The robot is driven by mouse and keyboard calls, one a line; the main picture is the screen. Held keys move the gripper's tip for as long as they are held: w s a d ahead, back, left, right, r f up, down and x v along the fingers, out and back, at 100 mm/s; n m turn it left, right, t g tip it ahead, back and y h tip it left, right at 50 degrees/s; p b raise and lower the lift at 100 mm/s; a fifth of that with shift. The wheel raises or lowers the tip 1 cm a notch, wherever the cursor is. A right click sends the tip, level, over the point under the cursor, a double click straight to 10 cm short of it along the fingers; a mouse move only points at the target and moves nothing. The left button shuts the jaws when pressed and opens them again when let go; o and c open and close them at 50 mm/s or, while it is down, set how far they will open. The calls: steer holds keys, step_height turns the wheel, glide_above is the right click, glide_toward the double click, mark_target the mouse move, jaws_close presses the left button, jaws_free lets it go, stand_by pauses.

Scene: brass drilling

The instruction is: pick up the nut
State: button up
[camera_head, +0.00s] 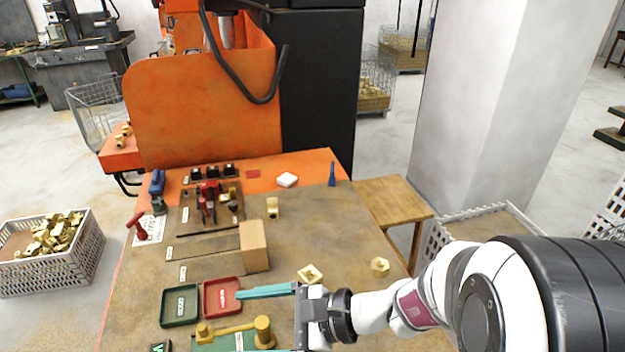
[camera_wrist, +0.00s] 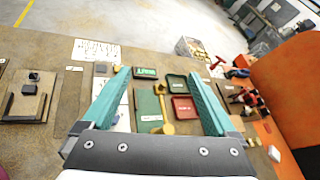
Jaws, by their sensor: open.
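My gripper (camera_head: 238,322) has two teal fingers spread wide with nothing between their tips. It hangs over the front of the bench, pointing left in the head view, and its open fingers also show in the wrist view (camera_wrist: 158,75). A small faceted brass piece (camera_head: 380,266), which looks like a nut, lies on the bench to the right of the gripper. Another brass piece (camera_head: 311,273), blocky with a dark recess, lies just behind the gripper's base. I cannot tell for certain which is the nut. Neither is clear in the wrist view.
A brass part with rounded ends (camera_head: 263,330) lies on a green mat below the fingers. A green tray (camera_head: 180,322) and a red tray (camera_head: 222,313) stand left of the gripper. The bench's right side is fairly clear.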

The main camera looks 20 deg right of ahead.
steer(key=w+d+f+m+t+h, duration=0.3)
steer(key=w+d+f+m+t, duration=0.1)
steer(key=w+d+m+t, duration=0.45)
steer(key=m+h, duration=1.2)
glide_toward(382, 270)
steer(key=shift+n+g+h, duration=0.25)
steer(key=shift+h, duration=0.05)
steer(key=x, duration=1.1)
steer(key=shift+w+a, duration=0.15)
steer(key=shift+w, duration=0.15)
jaws_close()
steer(key=shift+r, duration=0.1)
